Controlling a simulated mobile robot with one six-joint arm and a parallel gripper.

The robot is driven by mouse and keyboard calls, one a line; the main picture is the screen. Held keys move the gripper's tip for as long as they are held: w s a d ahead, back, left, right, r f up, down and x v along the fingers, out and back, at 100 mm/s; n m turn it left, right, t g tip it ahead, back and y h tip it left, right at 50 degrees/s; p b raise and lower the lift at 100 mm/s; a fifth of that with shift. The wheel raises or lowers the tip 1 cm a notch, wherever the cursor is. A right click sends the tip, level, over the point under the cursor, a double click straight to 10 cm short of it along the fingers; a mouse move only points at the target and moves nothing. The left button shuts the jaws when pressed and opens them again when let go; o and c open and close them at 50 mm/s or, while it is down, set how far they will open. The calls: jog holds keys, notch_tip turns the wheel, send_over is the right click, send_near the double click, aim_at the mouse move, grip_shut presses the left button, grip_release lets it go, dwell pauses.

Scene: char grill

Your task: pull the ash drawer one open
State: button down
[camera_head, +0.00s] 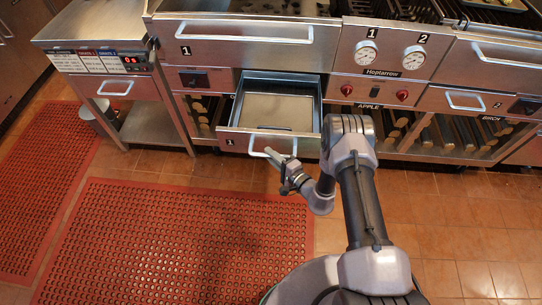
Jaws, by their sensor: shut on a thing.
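Ash drawer one (238,142) is a steel drawer marked "1" in the lower front of the grill. It stands well out from the grill, and its bare inside shows from above. Its white bar handle (259,152) is on the front face. My gripper (280,160) is at the right part of this handle, shut on it. The fingertips are small in the picture and partly merge with the handle.
Above are a wide drawer (245,40) marked "1", two gauges (366,52) and red knobs (403,95). Wood logs lie on racks beside the drawer. A steel side table (95,25) stands left. Red perforated mats (170,240) cover the floor; tiles at right are clear.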

jog(key=shift+w, duration=0.1)
jog(key=c, duration=1.4)
grip_release()
jog(key=shift+o, duration=0.2)
jog(key=p+v, duration=0.5)
jog(key=v, duration=1.2)
jog(key=shift+s, duration=0.25)
jog(key=shift+w+d, duration=0.1)
